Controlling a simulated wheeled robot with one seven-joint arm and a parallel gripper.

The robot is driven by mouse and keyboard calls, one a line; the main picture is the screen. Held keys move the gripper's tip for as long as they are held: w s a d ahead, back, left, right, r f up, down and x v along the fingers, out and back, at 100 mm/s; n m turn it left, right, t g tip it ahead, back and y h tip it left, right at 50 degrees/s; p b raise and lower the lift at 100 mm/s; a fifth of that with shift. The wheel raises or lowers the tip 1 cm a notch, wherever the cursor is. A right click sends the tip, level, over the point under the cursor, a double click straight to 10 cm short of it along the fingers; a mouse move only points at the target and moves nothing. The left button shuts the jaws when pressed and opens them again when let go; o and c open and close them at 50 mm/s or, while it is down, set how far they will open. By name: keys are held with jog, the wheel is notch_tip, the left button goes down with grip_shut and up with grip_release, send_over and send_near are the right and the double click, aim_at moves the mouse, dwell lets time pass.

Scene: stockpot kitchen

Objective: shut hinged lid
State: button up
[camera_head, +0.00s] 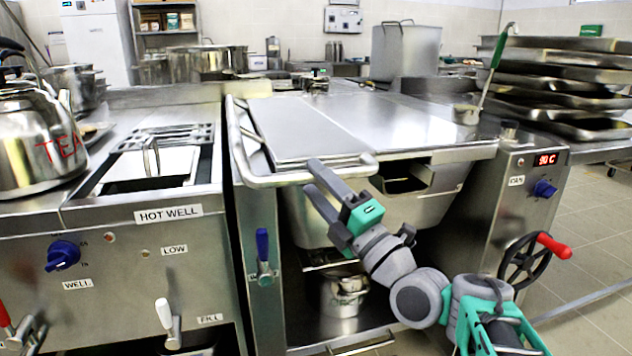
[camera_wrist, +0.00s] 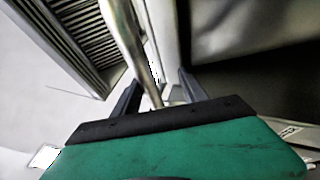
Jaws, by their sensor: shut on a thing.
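The hinged lid (camera_head: 400,117) is a wide, flat steel panel over the braising pan (camera_head: 425,203) in the middle of the head view. It lies close to level, and a dark gap shows under its front edge. A tubular handle (camera_head: 272,180) runs along the lid's left side and front corner; it also shows as a pale bar in the wrist view (camera_wrist: 128,40). My gripper (camera_head: 322,178) is at the front stretch of this handle, below the lid's front edge. In the wrist view the bar passes between my two fingers (camera_wrist: 158,95). The lid's hinge cannot be made out.
The hot well counter (camera_head: 168,212) stands close on the left, with a steel kettle (camera_head: 35,140) on it. On the right are the pan's control panel (camera_head: 540,165), a red-handled wheel (camera_head: 527,262) and stacked trays (camera_head: 570,85). A ladle (camera_head: 495,60) stands at the lid's right edge.

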jog(key=shift+r, duration=0.15)
dwell(0.5)
jog(key=v, duration=0.8)
